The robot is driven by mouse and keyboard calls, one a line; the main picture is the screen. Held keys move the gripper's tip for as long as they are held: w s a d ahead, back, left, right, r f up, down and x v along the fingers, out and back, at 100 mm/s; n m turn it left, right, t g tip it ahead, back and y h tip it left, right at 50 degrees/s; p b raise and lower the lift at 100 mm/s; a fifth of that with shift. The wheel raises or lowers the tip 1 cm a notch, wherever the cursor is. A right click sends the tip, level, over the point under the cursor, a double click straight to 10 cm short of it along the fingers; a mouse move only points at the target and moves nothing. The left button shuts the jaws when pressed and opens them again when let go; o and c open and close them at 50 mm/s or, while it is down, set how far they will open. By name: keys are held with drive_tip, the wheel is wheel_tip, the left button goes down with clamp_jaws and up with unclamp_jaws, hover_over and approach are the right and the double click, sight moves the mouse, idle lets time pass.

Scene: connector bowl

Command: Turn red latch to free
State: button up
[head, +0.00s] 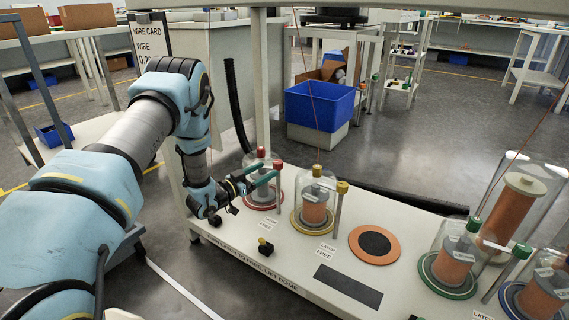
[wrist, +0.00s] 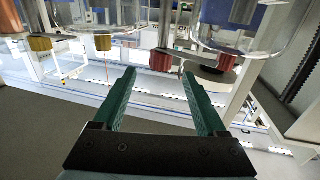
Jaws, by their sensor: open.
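The red latch (head: 278,165) is a post with a red cap beside the red-ringed glass dome (head: 262,188), which has its own red knob (head: 260,152). My gripper (head: 272,172) reaches in from the left with green fingers apart and empty, at about the latch's cap. In the wrist view the red latch cap (wrist: 160,60) appears upside down, in line with the gap between my fingertips (wrist: 160,78). I cannot tell whether it is between them or beyond. The dome's red knob (wrist: 221,62) shows to its right. A LATCH FREE label (head: 267,224) lies in front.
A yellow-knobbed dome (head: 315,205) with its yellow latch (head: 341,187) stands just right on the white bench (head: 300,265). A small yellow-topped black part (head: 265,246) stands near the front edge.

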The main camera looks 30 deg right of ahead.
sight(282, 161)
drive_tip(key=shift+b+x, duration=1.4)
drive_tip(key=shift+x, duration=3.6)
clamp_jaws()
